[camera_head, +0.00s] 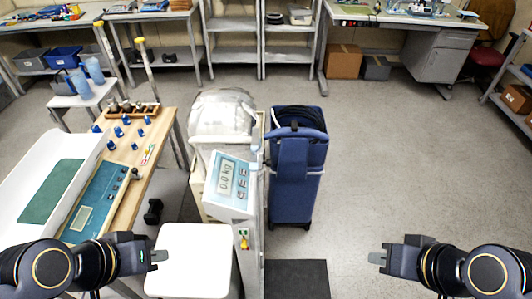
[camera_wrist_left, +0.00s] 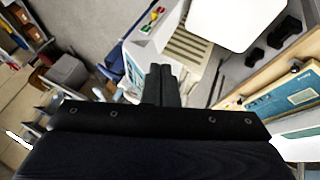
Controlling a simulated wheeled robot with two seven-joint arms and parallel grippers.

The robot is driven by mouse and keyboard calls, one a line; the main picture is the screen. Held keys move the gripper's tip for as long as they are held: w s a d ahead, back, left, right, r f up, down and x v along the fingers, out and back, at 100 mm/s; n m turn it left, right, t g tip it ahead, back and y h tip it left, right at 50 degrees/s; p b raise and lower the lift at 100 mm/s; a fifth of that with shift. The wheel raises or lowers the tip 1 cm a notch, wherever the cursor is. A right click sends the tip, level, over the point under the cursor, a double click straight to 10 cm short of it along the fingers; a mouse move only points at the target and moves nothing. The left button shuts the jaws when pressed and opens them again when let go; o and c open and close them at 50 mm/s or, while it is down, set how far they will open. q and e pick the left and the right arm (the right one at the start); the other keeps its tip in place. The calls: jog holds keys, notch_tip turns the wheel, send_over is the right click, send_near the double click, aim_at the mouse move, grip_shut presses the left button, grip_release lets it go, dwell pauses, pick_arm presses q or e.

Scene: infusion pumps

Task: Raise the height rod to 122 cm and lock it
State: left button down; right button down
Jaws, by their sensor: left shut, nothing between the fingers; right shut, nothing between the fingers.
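A scale column (camera_head: 251,262) stands at the centre of the head view, with a tilted display head (camera_head: 232,186) reading 0.0 kg. A thin upright grey rod (camera_head: 262,150) runs along the column's right side; I cannot read any height marks on it. A small part with green, yellow and red (camera_head: 243,238) sits on the column's front; it also shows in the left wrist view (camera_wrist_left: 151,18). My left gripper (camera_head: 160,256) is shut and empty, left of the column over the white seat's edge. My right gripper (camera_head: 377,257) is shut and empty, well right of the column.
A white seat (camera_head: 190,262) is left of the column and a black mat (camera_head: 296,280) right of it. A blue wheeled unit (camera_head: 296,170) stands behind. A wooden table (camera_head: 160,140) with a baby scale is at left. The floor at right is clear.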

aim_at(255, 144)
pick_arm(q)
jog(key=shift+d, duration=0.1)
